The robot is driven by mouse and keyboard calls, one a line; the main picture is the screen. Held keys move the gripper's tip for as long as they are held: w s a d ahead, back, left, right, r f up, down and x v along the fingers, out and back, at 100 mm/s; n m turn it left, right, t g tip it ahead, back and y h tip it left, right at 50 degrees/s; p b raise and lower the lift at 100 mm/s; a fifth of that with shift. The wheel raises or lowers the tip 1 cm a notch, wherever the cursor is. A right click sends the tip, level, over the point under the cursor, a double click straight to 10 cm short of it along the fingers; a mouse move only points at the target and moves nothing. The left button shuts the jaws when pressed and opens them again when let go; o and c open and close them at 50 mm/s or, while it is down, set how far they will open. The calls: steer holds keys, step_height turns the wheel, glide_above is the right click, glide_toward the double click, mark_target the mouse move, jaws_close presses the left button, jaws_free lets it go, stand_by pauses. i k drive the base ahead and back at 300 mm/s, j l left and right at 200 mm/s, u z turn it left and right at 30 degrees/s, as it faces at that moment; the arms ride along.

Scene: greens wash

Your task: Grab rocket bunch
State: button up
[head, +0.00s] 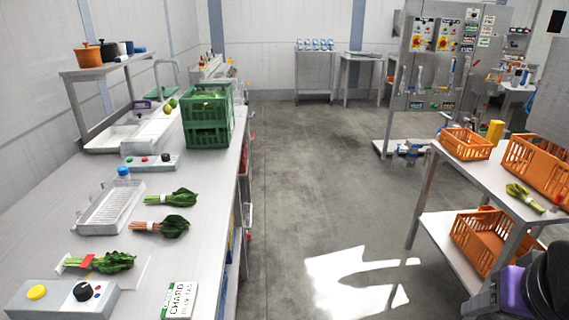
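Several leafy bunches are in view, and none carries a readable rocket label. On the left counter, one bunch with green stems and a white band (172,197) lies above a bunch with reddish stems (162,226). A bunch with a red band (105,262) lies nearer, by the control box. A lighter green bunch with a pale band (524,198) lies on the right table, in front of the orange crates. I cannot tell for sure which one is rocket. My gripper is not recognizable in this view.
The left counter (60,205) holds a wire-like white tray (108,207), a green crate (207,117), control boxes and a card reading CHARD (180,300). Orange crates (466,143) stand on the right table. The grey floor (310,170) between is clear.

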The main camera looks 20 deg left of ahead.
mark_target(115, 261)
steer(key=i+u, duration=0.1)
steer(key=u, duration=0.35)
steer(key=i+u, duration=0.1)
steer(key=u, duration=0.75)
steer(key=i+l+u, duration=0.15)
steer(key=u, duration=0.7)
steer(key=i+l+u, duration=0.1)
steer(key=u, duration=0.3)
steer(key=k+l, duration=0.05)
steer(key=l, duration=0.05)
